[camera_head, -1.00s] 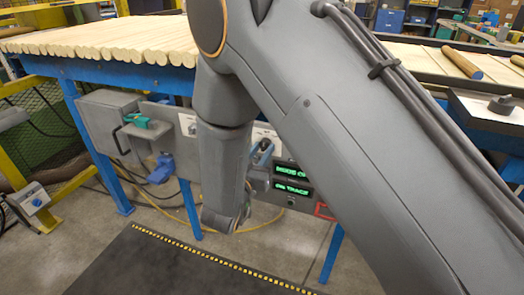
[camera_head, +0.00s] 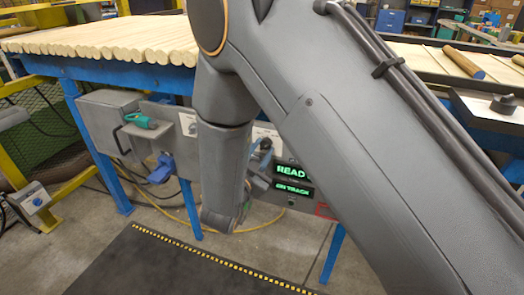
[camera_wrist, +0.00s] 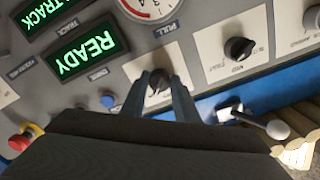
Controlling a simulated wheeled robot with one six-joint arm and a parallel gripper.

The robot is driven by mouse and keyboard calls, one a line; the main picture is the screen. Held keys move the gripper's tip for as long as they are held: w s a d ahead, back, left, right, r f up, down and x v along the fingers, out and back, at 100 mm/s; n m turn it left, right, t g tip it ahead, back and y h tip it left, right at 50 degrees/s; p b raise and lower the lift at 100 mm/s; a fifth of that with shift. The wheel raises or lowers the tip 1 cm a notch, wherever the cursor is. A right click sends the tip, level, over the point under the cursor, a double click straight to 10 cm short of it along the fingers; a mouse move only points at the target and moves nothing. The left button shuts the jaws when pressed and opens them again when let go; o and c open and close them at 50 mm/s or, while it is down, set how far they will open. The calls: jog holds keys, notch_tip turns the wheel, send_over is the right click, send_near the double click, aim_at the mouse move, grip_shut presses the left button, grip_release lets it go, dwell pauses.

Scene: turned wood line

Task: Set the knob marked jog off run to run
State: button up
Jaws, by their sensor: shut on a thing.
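In the wrist view a small black knob (camera_wrist: 157,80) sits on a pale plate on the grey panel. My gripper (camera_wrist: 161,84) is shut on this knob, one finger on each side. The plate's marks are too small or covered to read, so I cannot tell the knob's setting from its pointer. The upper green display (camera_wrist: 88,51) reads READY; it also shows in the head view (camera_head: 291,171). In the head view my arm hides much of the panel, and only part of my gripper (camera_head: 258,160) shows.
In the wrist view, another black knob (camera_wrist: 239,49), a lever with a grey ball (camera_wrist: 277,129), a blue button (camera_wrist: 108,100) and a red stop button (camera_wrist: 19,142) are close by. A red-and-white gauge (camera_wrist: 152,6) is above. In the head view wooden rods (camera_head: 100,42) lie on the blue-framed table.

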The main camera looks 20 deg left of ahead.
dwell(0.4)
jog(key=o, duration=1.1)
jog(key=shift+c, duration=0.2)
jog(key=s, duration=0.7)
jog(key=shift+s+a, duration=0.35)
jog(key=shift+s, duration=0.05)
